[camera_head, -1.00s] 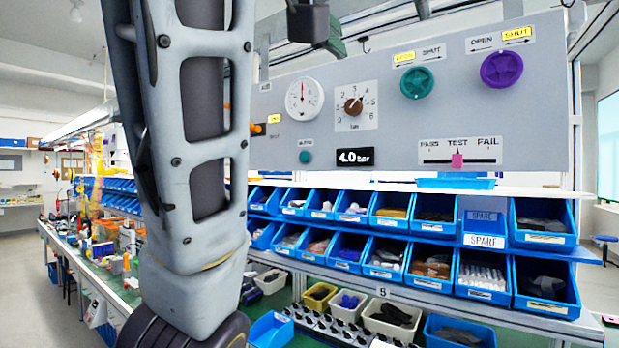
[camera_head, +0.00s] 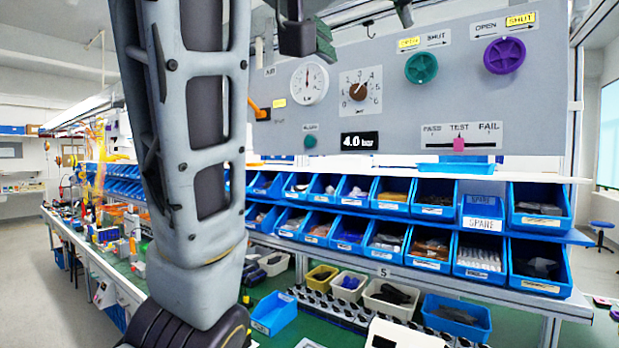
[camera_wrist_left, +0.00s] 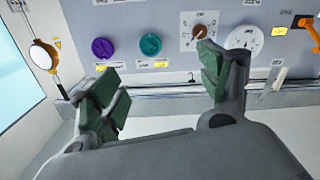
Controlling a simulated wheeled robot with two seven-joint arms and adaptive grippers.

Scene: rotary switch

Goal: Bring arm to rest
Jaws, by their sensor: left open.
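The rotary switch (camera_head: 358,91), a brown knob on a white numbered plate, is on the grey panel (camera_head: 300,140). The display (camera_head: 360,139) below it reads 4.0 bar. My left arm stands large in the left foreground of the head view. Parts of my left gripper show at the top edge of that view. In the left wrist view, my left gripper (camera_wrist_left: 160,88) is open and empty, its green-padded fingers wide apart. There the panel appears upside down, with the rotary switch (camera_wrist_left: 200,31) beyond the right-hand finger. My right gripper is not in view.
The panel also holds a gauge (camera_head: 309,83), an orange lever (camera_head: 258,109), a teal knob (camera_head: 421,67), a purple knob (camera_head: 504,55) and a slider with a pink handle (camera_head: 459,144). Rows of blue bins stand below. My left arm hides part of the bench.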

